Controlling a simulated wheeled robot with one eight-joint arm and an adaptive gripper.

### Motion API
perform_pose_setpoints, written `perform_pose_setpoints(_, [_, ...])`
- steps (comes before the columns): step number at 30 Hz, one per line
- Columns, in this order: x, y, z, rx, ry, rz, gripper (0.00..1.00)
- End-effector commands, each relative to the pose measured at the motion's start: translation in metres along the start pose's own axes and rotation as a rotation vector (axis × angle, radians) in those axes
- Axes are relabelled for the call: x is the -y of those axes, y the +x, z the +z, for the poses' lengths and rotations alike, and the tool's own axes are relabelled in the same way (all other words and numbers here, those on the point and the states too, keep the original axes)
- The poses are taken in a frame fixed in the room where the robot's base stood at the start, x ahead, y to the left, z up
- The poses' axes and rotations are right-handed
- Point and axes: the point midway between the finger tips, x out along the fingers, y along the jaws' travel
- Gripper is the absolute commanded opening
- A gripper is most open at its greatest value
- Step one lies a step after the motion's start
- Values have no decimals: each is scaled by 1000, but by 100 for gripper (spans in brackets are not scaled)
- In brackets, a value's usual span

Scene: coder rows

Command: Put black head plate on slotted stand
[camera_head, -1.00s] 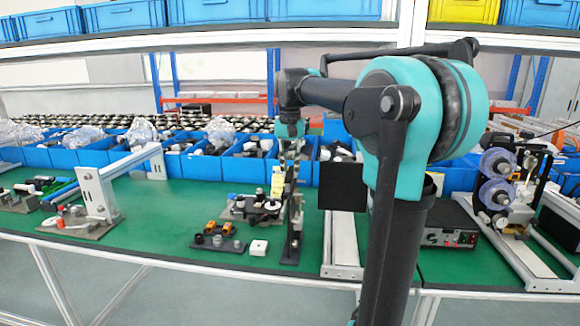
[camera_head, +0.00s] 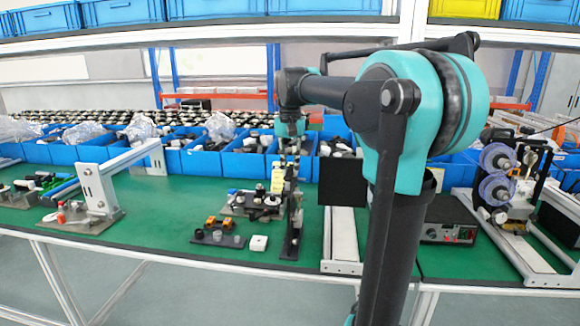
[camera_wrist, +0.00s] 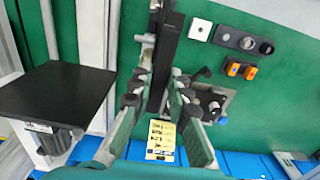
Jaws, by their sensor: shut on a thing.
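My gripper (camera_wrist: 160,95) points down over the bench, its fingers closed on either side of a long dark piece, which I take as the black head plate (camera_wrist: 169,45). In the head view my gripper (camera_head: 290,155) is above a narrow upright black piece with a small base (camera_head: 289,251) on the green bench. I take this base as the slotted stand. The held plate and the stand overlap in both views, so I cannot tell whether they touch or whether the plate sits in a slot.
A square black panel (camera_head: 342,184) stands close right. A black block with round parts (camera_head: 219,238), a white block (camera_head: 259,243) and a fixture (camera_head: 255,204) lie left. Blue bins (camera_head: 247,166) line the back. A grey bracket (camera_head: 95,190) stands farther left.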

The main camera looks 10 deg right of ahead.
Motion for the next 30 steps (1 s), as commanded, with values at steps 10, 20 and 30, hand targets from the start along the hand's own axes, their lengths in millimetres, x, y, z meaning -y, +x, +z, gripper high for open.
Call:
perform_pose_setpoints(10, [0, 0, 0, 0, 0, 0, 0])
perform_pose_setpoints(20, [0, 3, 0, 0, 0, 0, 24])
perform_pose_setpoints(30, [0, 3, 0, 0, 0, 0, 41])
